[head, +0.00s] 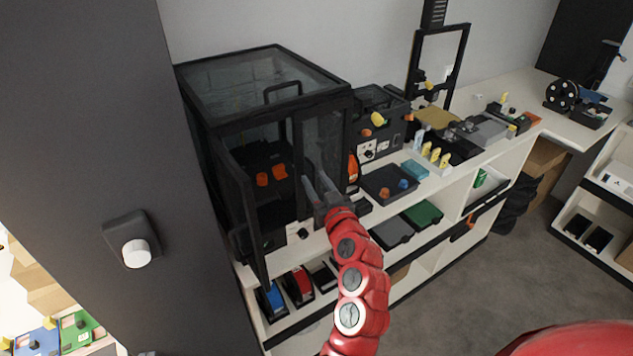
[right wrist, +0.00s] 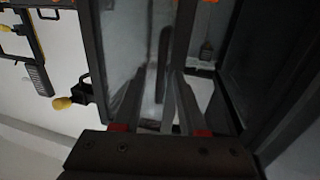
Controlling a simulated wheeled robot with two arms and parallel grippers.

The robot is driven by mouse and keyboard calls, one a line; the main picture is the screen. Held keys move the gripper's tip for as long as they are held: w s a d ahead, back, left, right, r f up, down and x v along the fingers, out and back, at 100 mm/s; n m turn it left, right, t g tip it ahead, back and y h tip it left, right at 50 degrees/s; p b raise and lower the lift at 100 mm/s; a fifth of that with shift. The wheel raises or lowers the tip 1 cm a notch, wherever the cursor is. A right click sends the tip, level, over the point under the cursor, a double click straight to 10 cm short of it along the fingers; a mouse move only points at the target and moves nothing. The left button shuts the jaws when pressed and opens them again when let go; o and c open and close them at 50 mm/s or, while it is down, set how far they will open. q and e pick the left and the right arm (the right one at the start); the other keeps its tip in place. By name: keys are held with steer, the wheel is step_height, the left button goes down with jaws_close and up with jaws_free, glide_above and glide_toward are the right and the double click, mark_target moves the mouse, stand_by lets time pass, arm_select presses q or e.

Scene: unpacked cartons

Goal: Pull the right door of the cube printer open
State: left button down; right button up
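The cube printer (head: 262,113) is a black-framed glass box on the left end of the white shelf unit. Its left door (head: 243,205) stands swung outward. Its right door (head: 325,140) is a narrow glass panel that looks shut or nearly shut; it also fills the left of the right wrist view (right wrist: 128,50). My right gripper (head: 316,182) is in front of that door, its two fingers apart. In the right wrist view, a dark upright bar (right wrist: 163,58), likely the door handle, shows near the fingertips; whether they touch it I cannot tell. My left gripper is out of view.
Orange parts (head: 271,175) lie inside the printer. A black machine (head: 378,118) stands close on its right, with a dark tray (head: 388,184) in front. A dark column (head: 95,180) fills the left. Floor (head: 460,285) is clear at the right.

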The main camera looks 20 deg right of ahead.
jaws_close()
stand_by(1.2)
